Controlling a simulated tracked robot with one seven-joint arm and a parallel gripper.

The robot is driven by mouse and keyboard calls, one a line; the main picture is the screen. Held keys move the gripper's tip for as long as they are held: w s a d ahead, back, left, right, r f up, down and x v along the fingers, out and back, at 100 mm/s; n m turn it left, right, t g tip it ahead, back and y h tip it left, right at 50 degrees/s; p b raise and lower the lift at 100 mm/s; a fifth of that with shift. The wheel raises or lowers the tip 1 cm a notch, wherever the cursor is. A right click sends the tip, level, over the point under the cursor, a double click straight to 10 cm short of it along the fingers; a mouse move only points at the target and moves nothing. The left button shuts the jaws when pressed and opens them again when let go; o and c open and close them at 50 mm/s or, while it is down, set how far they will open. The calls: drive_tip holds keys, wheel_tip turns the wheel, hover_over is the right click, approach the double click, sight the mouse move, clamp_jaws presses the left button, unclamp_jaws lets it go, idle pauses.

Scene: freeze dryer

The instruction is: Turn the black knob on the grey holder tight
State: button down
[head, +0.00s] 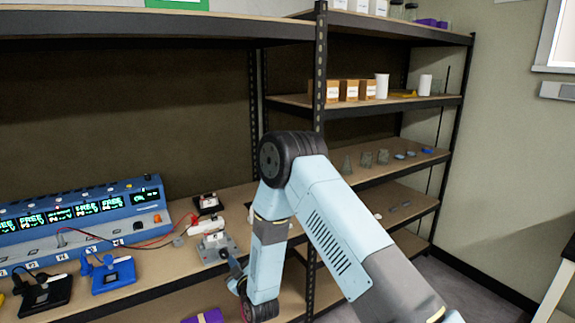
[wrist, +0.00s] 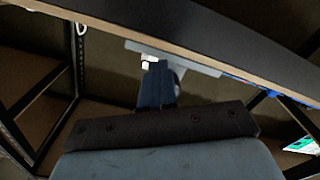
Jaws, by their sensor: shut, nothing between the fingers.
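The grey holder (head: 212,250) sits near the front edge of the bench shelf in the head view, with a white piece on top. In the wrist view a light grey plate (wrist: 190,62), which looks like part of the holder, lies beyond my fingers, with a small white piece beside it. My gripper (head: 232,262) is low at the holder's right front side. In the wrist view its dark blue fingers (wrist: 157,72) are together and point at the plate. I cannot make out the black knob clearly. I cannot tell whether the fingers touch anything.
A blue instrument (head: 130,215) with green displays and red and black leads stands left of the holder. A blue device (head: 113,275) lies at the front left. The shelf edge and a black rack post (head: 320,90) are close to my arm.

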drive_tip(key=shift+s+a+f, duration=0.25)
drive_tip(key=shift+a, duration=0.1)
drive_tip(key=shift+f, duration=0.1)
drive_tip(key=shift+d+f, duration=0.2)
drive_tip(key=shift+f, duration=0.1)
drive_tip(key=shift+v, duration=2.9)
